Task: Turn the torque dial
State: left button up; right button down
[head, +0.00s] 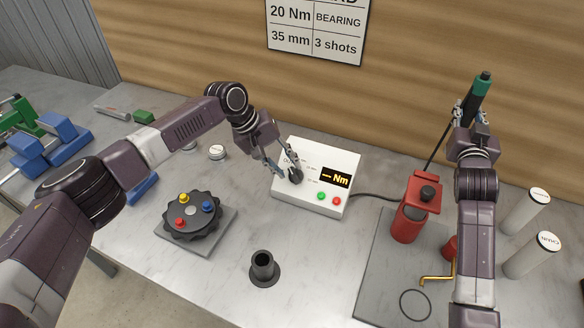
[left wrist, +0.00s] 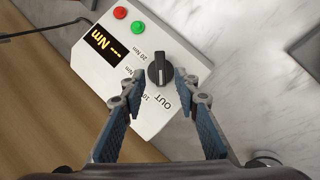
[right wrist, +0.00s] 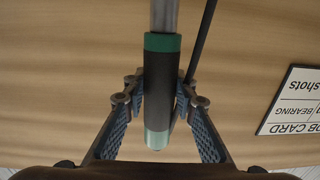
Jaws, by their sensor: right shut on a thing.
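The torque dial is a black knob (head: 295,177) on a white control box (head: 318,158) whose display reads "--- Nm". In the left wrist view the dial (left wrist: 159,70) has labels "OUT" and "20 Nm" around it, with another partly hidden, and a pale pointer mark toward the OUT side. My left gripper (head: 283,172) is open, with its fingertips on either side of the dial; I cannot tell whether they touch it. My right gripper (head: 470,118) is shut on a green-and-black tool handle (right wrist: 160,100), held upright above the bench at the right.
A red press (head: 413,210) stands on a grey plate right of the box, with two white cylinders (head: 527,255) beyond. A black rotary fixture (head: 192,216) and a black cup (head: 263,266) are in front. A job card (head: 318,28) hangs on the wall. A cable runs right from the box.

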aim_at(292, 173)
pick_arm(q)
jog(key=shift+x, duration=1.75)
grip_shut()
